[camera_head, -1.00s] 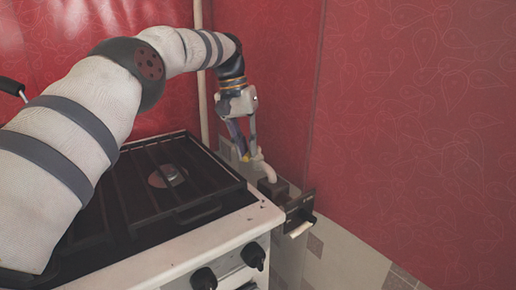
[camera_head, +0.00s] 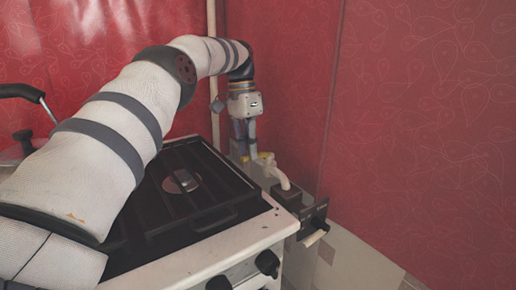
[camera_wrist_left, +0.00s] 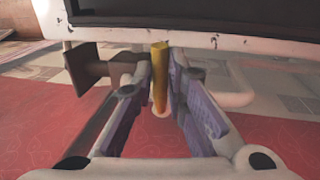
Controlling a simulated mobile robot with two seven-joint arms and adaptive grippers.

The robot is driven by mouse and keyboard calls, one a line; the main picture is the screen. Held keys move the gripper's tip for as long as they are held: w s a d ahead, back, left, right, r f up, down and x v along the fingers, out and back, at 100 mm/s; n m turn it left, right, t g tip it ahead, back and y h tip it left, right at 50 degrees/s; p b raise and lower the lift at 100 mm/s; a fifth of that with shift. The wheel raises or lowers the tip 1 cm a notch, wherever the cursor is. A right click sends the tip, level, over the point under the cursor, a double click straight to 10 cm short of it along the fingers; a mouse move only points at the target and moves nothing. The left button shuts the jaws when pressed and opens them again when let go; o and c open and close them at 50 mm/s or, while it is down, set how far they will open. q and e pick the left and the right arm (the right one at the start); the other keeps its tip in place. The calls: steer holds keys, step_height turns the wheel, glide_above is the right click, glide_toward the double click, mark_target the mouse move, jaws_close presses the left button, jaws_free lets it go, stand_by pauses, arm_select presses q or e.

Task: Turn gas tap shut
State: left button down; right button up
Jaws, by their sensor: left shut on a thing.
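The gas tap's yellow handle (camera_wrist_left: 159,78) stands between the two fingers of my left gripper (camera_wrist_left: 161,82) in the left wrist view, and the fingers are shut on it. In the head view my left gripper (camera_head: 250,150) points down behind the stove's right back corner. Only small bits of yellow (camera_head: 264,155) show at its fingertips there. A cream pipe (camera_head: 279,175) curves from the tap down toward a dark box. Most of the tap body is hidden by the fingers. My right gripper is in neither view.
A gas stove (camera_head: 255,232) with a black grate fills the space left of the tap. A dark bracket (camera_head: 316,214) with a pale roll sticks out to the right. A red wall (camera_head: 425,120) is close behind. A pot (camera_head: 22,148) sits at far left.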

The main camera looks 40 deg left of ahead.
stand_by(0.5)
arm_select(q)
steer(key=c, duration=1.6)
jaws_free()
